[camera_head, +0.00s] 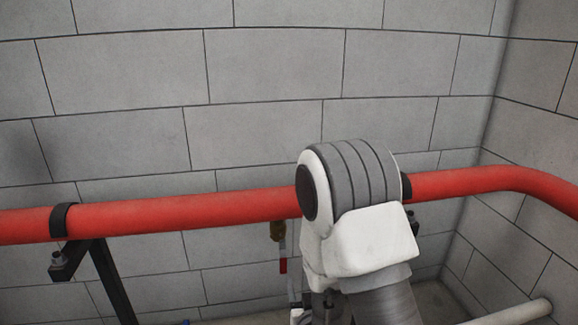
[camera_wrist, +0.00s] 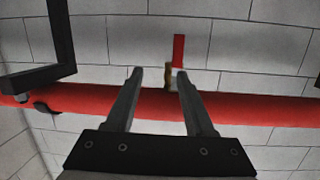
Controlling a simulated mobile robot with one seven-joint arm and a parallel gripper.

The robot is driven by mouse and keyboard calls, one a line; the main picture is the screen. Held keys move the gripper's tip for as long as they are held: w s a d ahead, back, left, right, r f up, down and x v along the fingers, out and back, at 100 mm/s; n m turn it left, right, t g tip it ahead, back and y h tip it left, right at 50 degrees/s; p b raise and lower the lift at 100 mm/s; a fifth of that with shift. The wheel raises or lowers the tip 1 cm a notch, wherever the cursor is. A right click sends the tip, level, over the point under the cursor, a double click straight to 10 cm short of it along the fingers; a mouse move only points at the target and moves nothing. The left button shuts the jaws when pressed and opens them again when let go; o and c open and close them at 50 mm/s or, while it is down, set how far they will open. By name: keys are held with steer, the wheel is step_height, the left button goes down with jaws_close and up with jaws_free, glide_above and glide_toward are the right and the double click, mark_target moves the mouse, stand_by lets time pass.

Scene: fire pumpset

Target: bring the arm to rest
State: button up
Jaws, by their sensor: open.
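My gripper (camera_wrist: 159,76) shows in the wrist view with its two dark fingers apart and nothing between them. Behind the fingers are the red pipe and a small valve with a red handle (camera_wrist: 179,51). The fingertips overlap the pipe in the picture; I cannot tell how far off it is. In the head view my white and grey arm stands right of centre, in front of the red pipe, and hides part of it. The gripper itself cannot be made out clearly there.
The red pipe (camera_head: 150,217) runs across the grey block wall (camera_head: 120,75) and bends at the right corner. A black bracket (camera_head: 105,275) carries it at left. The brass valve (camera_head: 278,231) hangs below it. A pale pipe (camera_head: 512,314) lies low at right.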

steer(key=s+d+r+g+h, duration=0.1)
steer(key=s+d+r+g, duration=0.2)
steer(key=r, duration=0.3)
steer(key=s+d+r+g, duration=0.2)
steer(key=d+r, duration=0.1)
steer(key=r, duration=0.4)
steer(key=s+d+r+m+g+h, duration=0.1)
steer(key=s+d+r+g, duration=0.15)
steer(key=s, duration=0.75)
steer(key=s+d+r+g, duration=0.2)
steer(key=s+d+r, duration=0.15)
steer(key=s, duration=0.55)
step_height(320, 180, up, 23)
steer(key=a+p, duration=0.1)
steer(key=p, duration=2.1)
steer(key=shift+w+f, duration=0.15)
